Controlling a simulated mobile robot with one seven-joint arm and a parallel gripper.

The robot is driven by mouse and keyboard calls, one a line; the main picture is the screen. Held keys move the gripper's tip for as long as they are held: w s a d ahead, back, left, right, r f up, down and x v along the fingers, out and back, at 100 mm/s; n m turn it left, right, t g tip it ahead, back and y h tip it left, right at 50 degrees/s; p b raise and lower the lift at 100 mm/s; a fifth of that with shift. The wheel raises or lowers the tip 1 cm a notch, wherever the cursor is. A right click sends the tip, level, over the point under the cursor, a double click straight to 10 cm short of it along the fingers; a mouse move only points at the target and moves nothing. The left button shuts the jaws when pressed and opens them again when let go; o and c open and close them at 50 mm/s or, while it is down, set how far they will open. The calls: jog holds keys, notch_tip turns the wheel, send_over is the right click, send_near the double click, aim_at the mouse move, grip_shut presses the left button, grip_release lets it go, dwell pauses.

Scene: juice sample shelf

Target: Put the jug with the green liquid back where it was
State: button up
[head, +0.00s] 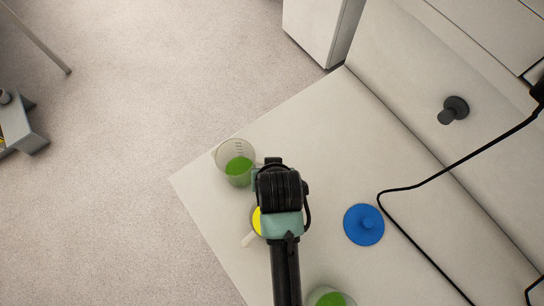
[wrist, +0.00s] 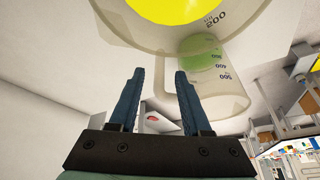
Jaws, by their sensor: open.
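A clear jug with green liquid (head: 237,165) stands upright near the table's far left edge. In the wrist view this jug (wrist: 222,90) shows beyond the fingertips, right of centre. My gripper (wrist: 160,72) is open and empty, with a pale handle-like bar showing between and beyond its fingers. It seems to belong to the green jug; contact cannot be told. In the head view my wrist covers the space just right of that jug. A jug with yellow liquid (head: 257,221) is partly hidden under my arm; it fills the top of the wrist view (wrist: 180,10).
A second jug with green liquid (head: 330,299) stands at the bottom edge of the head view, cut off. A blue disc with a knob (head: 364,225) lies right of my arm. A black cable (head: 430,182) crosses the right side. The table (head: 300,115) is clear towards the back.

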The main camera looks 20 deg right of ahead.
jog(key=v, duration=0.6)
jog(key=w+r+n+t+h, duration=0.1)
jog(key=w+r+t, duration=0.6)
jog(key=w+r, duration=0.8)
notch_tip(320, 180, up, 19)
jog(key=w+a+n+t, duration=0.1)
jog(key=w+a+t, duration=0.1)
jog(key=t, duration=0.3)
jog(key=s+a+r+t, duration=0.1)
jog(key=s+r+t, duration=0.2)
jog(key=r, duration=0.6)
jog(key=s+a+r+n+t+y, duration=0.1)
jog(key=s+a+r+t, duration=0.1)
jog(key=r, duration=0.7)
jog(key=s+a+r+t, duration=0.1)
jog(key=s+r+t, duration=0.3)
jog(key=r, duration=0.5)
jog(key=shift+s+a+r+t, duration=0.2)
jog(key=shift+s+t, duration=0.2)
jog(key=shift+t, duration=0.4)
jog(key=shift+y, duration=0.4)
notch_tip(320, 180, down, 5)
jog(key=b, duration=0.5)
jog(key=shift+w+a, duration=0.1)
